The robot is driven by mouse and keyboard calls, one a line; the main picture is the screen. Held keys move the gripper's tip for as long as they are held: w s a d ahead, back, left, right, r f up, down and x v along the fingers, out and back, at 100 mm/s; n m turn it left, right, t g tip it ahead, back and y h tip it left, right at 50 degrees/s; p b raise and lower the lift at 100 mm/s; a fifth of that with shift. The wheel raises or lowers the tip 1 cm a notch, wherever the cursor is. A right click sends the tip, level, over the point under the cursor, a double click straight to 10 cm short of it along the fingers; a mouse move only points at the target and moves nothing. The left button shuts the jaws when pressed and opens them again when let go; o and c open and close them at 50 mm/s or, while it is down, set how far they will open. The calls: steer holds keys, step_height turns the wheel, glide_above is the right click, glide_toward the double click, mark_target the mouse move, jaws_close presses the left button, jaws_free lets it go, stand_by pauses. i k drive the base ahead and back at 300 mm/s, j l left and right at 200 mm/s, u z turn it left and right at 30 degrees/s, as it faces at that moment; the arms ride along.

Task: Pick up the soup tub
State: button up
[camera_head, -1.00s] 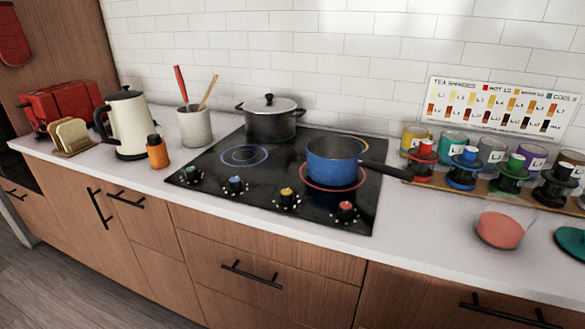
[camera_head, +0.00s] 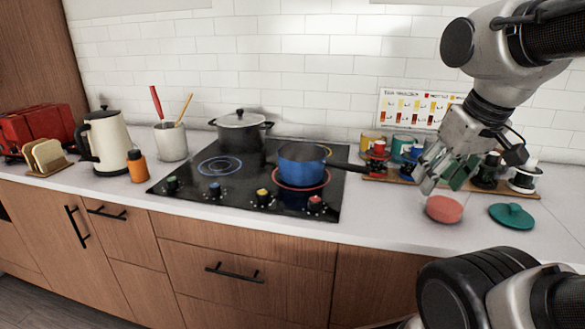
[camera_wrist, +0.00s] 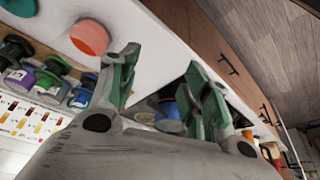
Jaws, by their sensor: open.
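The soup tub (camera_head: 444,209) looks like a clear, round tub with red-orange soup inside. It stands on the white counter right of the cooktop, with a teal lid (camera_head: 511,216) lying to its right. My gripper (camera_head: 446,178) is open and empty above the tub, its green-lined fingers angled down and left. In the wrist view the soup tub (camera_wrist: 89,37) shows at upper left, outside the gap between my gripper's fingers (camera_wrist: 158,66). I cannot tell the height between fingers and tub. No contact is visible.
A blue pan (camera_head: 303,165) sits on the black cooktop (camera_head: 232,192), its handle pointing right. Behind the tub, a wooden rack (camera_head: 385,181) holds several jars and coloured spools, partly hidden by my arm. The counter in front of the tub is clear.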

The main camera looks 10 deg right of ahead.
mark_target(444, 206)
steer(key=l+z, duration=0.4)
steer(key=l, duration=0.2)
steer(key=l+z, duration=0.4)
steer(key=l, duration=0.2)
